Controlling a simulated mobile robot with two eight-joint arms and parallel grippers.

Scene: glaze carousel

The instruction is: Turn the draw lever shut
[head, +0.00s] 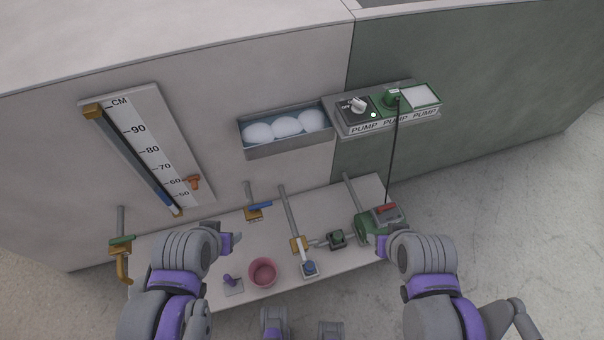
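No lever carries a readable label, so I cannot tell for certain which is the draw lever. A green lever (122,240) sits on a brass spout tap (122,262) at the far left. A blue lever (260,206) lies across a brass valve at the middle pipe. A white lever (303,250) points toward me from another brass valve. My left gripper (230,243) is over the bench between the spout tap and the white lever, apart from both. My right gripper (384,246) is beside the green pump. The fingers of both are too foreshortened to judge.
The pump (365,224) has a red switch and a cable up to the control panel (388,108). A pink cup (262,272) and a purple knob on a plate (232,285) stand near the bench's front. A gauge (140,145) and a box of white balls (287,143) are on the wall.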

